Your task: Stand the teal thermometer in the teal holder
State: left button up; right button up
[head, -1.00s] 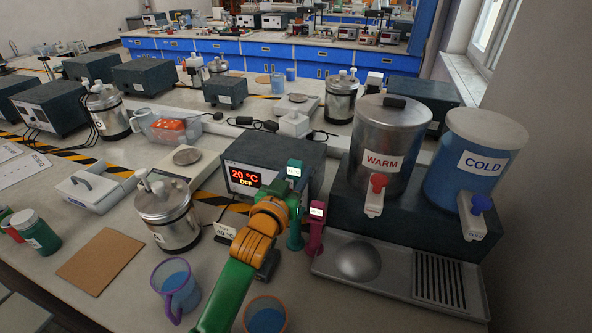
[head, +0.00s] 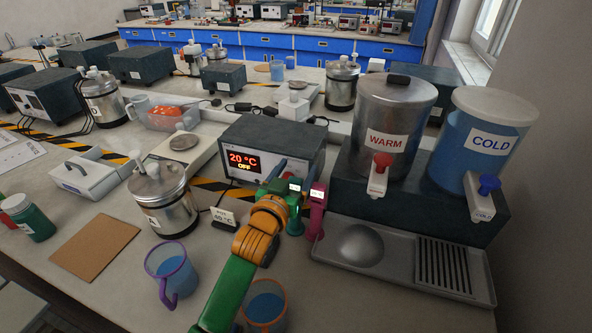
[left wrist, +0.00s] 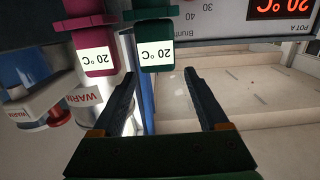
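The teal thermometer (head: 295,187) stands upright in the teal holder (head: 295,226), in front of the grey box. In the left wrist view, which is upside down, its head (left wrist: 154,45) reads 20 °C, level with the magenta one, and the holder (left wrist: 150,13) shows at the top edge. My left gripper (head: 285,184) is at the thermometer's head. In the left wrist view its two fingers (left wrist: 160,74) are spread apart with nothing held between them. The thermometer's stem is hidden inside the holder. My right gripper is out of view.
A magenta thermometer in its holder (head: 316,222) stands close on the right. Behind is a box (head: 284,140) reading 20 °C OFF. The dispenser tray (head: 395,262) is to the right, a steel pot (head: 165,207) to the left. Two mugs (head: 170,270) (head: 266,306) stand near the front.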

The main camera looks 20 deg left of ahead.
pick_arm(q)
jog(key=shift+s, duration=0.1)
jog(key=s, duration=0.7)
jog(key=shift+a+r+b, duration=0.15)
jog(key=shift+r+b, duration=0.05)
jog(key=shift+b, duration=0.1)
dwell(0.6)
